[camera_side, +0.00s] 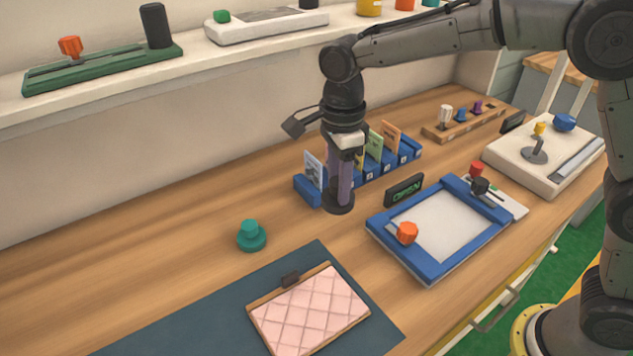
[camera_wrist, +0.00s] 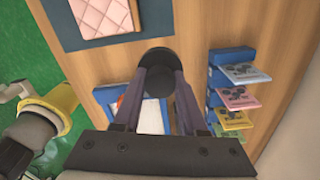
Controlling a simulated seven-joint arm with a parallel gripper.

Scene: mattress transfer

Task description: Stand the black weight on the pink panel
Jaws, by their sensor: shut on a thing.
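The pink panel (camera_side: 308,310) is a quilted pad with a wooden rim and a dark clip at its far edge. It lies on a dark blue-grey mat at the front, and part of it shows at the top of the wrist view (camera_wrist: 103,14). The black weight (camera_side: 341,208) has a round, dark disc shape at its lower end. My gripper (camera_side: 340,186) points down and is shut on the weight, which shows between the fingertips in the wrist view (camera_wrist: 157,55). They are up and right of the panel; the weight's height above the table is unclear.
A teal knob-like piece (camera_side: 251,237) stands left of my gripper. A blue-framed tray (camera_side: 425,265) with an orange knob is to the right. A blue card rack (camera_side: 308,191) stands close behind my gripper. Bare wood lies between weight and mat.

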